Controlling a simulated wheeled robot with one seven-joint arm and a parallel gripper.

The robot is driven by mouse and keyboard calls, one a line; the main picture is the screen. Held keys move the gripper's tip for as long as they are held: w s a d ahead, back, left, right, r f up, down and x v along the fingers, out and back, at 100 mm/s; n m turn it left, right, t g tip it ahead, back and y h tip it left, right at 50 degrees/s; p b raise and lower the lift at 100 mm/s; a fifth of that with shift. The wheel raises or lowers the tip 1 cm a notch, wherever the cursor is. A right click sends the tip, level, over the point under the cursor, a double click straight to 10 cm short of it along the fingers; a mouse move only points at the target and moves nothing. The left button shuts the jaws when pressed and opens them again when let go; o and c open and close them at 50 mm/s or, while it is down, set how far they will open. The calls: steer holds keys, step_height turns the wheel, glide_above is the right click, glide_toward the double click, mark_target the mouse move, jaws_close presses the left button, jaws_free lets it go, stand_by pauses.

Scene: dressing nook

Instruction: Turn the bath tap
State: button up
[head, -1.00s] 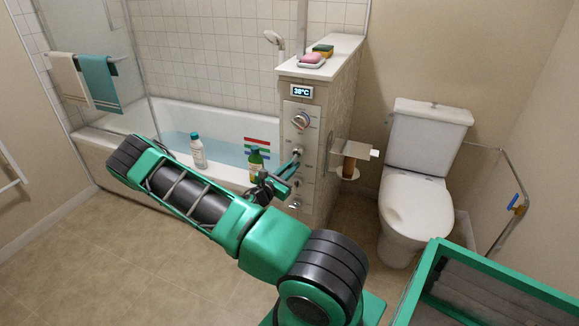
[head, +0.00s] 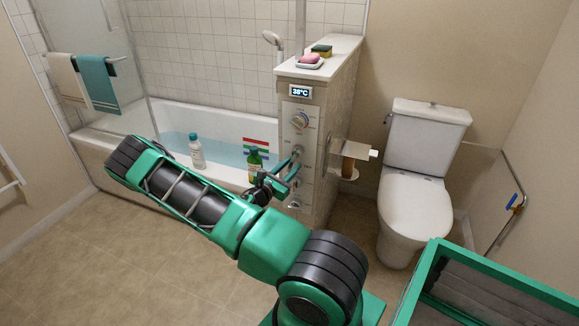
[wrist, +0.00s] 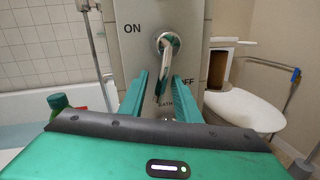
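The bath tap is a chrome lever (wrist: 168,65) on the front panel (wrist: 130,50), marked ON at left, OFF at right and BATH below. The lever points down, tilted slightly left at its lower end. My gripper (wrist: 161,78) is open, with one green finger on each side of the lever. I cannot tell whether either finger touches it. In the head view my gripper (head: 290,166) is at the panel front, below the round dial (head: 299,120), and partly hides the tap.
The 38°C display (head: 301,92) is above the dial. A green bottle (head: 255,165) and a white bottle (head: 196,151) stand on the bath rim left of my gripper. A toilet-roll holder (head: 350,155) and the toilet (head: 412,205) are to the right.

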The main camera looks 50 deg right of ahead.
steer(key=a, duration=1)
steer(key=shift+s+a+f, duration=0.2)
steer(key=shift+s+a, duration=0.2)
steer(key=shift+w, duration=0.1)
steer(key=c, duration=0.7)
steer(key=shift+w+a+r+m+g, duration=0.15)
steer(key=shift+w+m+g, duration=0.15)
steer(key=shift+m, duration=0.7)
jaws_close()
steer(key=w+a+r+m+g+y, duration=0.2)
steer(key=w+m+g, duration=0.15)
steer(key=m, duration=0.65)
steer(key=w+a+r+m+g+y, duration=0.15)
steer(key=w+m, duration=0.35)
steer(key=m, duration=0.6)
steer(key=s+d+f, duration=0.2)
steer(key=s+d, duration=0.4)
steer(key=d, duration=0.4)
steer(key=shift+d+f, duration=0.25)
